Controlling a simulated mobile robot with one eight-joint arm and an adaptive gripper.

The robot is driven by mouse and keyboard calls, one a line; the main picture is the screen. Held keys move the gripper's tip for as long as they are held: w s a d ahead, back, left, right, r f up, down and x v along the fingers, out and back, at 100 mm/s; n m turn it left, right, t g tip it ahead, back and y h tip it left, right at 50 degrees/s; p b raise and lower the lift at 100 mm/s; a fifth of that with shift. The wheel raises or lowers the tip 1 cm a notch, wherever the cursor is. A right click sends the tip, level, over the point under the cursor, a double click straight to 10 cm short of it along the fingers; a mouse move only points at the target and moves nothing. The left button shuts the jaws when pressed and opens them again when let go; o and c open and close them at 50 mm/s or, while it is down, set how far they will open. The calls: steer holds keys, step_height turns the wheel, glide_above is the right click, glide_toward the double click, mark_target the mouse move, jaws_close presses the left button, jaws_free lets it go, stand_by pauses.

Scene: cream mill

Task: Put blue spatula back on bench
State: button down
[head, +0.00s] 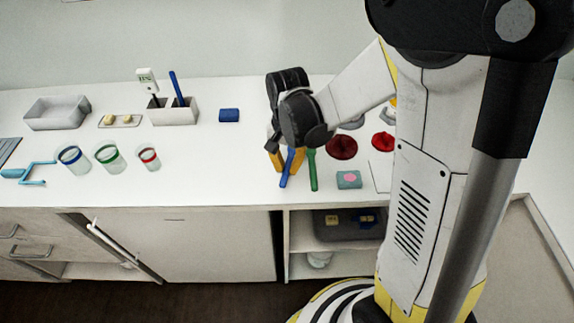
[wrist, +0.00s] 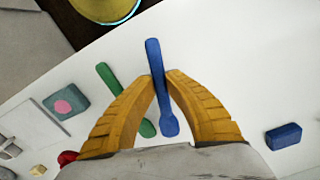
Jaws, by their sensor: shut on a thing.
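The blue spatula (wrist: 156,70) is between the two yellow fingertips of my gripper (wrist: 160,78) in the wrist view. My gripper is shut on its handle, and its wider end points toward the palm. In the head view the blue spatula (head: 287,168) is at the front part of the white bench (head: 225,188), below my gripper (head: 283,158). I cannot tell whether the spatula touches the bench. A green spatula (head: 313,170) lies just to its right in the head view; it also shows in the wrist view (wrist: 107,76).
A teal block with a pink spot (head: 349,180) and dark red dishes (head: 342,147) are to the right. A blue block (head: 229,115), a holder (head: 173,111) and several cups (head: 109,157) stand left. The bench between the cups and my gripper is clear.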

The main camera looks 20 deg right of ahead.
steer(key=shift+f+b, duration=0.4)
steer(key=shift+f, duration=0.1)
steer(key=shift+f, duration=0.2)
stand_by(0.3)
steer(key=c, duration=1.4)
jaws_free()
step_height(320, 180, up, 12)
steer(key=shift+r, duration=0.1)
